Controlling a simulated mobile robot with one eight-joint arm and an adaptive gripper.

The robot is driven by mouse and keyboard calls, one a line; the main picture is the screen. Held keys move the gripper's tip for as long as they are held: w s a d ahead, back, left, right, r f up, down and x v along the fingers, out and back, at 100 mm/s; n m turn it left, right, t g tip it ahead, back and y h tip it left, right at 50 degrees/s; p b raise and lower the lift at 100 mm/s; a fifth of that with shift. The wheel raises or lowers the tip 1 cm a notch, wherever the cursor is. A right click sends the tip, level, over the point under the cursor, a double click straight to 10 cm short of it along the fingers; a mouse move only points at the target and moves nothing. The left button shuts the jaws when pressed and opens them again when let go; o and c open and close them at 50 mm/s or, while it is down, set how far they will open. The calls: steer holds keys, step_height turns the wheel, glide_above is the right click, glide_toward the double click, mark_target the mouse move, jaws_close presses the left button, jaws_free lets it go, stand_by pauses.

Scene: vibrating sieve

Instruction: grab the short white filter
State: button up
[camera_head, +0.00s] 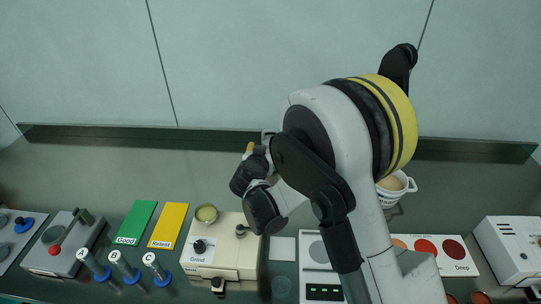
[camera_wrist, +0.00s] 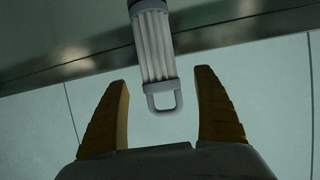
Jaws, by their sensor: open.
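A white ribbed piece with a loop handle (camera_wrist: 156,50) shows in the wrist view, most likely the short white filter. Its top end meets something dark at the picture's edge. My gripper (camera_wrist: 162,108) is open, with its two yellow-brown fingers on either side of the loop and a gap on both sides. The loop reaches between the fingertips, and nothing is clamped. In the head view my gripper (camera_head: 256,150) is above the back of the counter, mostly hidden by my wrist. A small pale part shows beside it there, too small to identify.
A beige machine (camera_head: 224,254) with a round cup (camera_head: 206,213) stands in front of my gripper. Green (camera_head: 136,222) and yellow (camera_head: 169,225) cards lie left. A white bucket (camera_head: 391,194) stands right, partly behind my arm. The counter's back left is clear, before a raised edge (camera_head: 110,136).

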steer(key=b+x, duration=0.1)
steer(key=x, duration=0.3)
steer(key=shift+w+f, duration=0.1)
steer(key=shift+w, duration=0.1)
steer(key=shift+c, duration=1)
steer(key=c, duration=1.2)
steer(key=shift+r, duration=0.2)
